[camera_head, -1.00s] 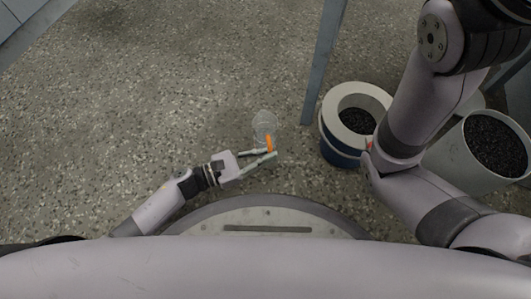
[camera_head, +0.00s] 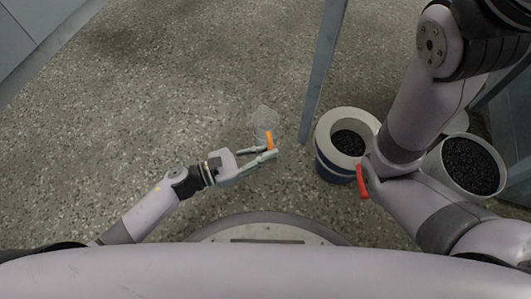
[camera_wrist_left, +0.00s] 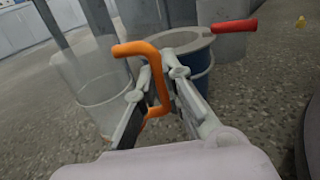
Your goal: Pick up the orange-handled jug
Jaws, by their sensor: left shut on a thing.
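The clear jug (camera_head: 264,118) with its orange handle (camera_head: 269,140) shows near the middle of the head view, at the fingertips of my left gripper (camera_head: 270,152). In the left wrist view the clear jug body (camera_wrist_left: 92,88) is at the left, and the orange handle (camera_wrist_left: 158,85) runs down between the two fingers. My left gripper (camera_wrist_left: 158,85) is shut on the handle. I cannot tell whether the jug touches the floor. My right gripper is not clearly visible; my right arm fills the right side of the head view.
A blue bucket (camera_head: 330,172) with a pale rim and dark grains stands right of the jug. A red handle (camera_head: 362,182) shows beside it. A grey bucket (camera_head: 438,165) of dark grains stands farther right. A table leg (camera_head: 324,70) rises behind. Floor at left is clear.

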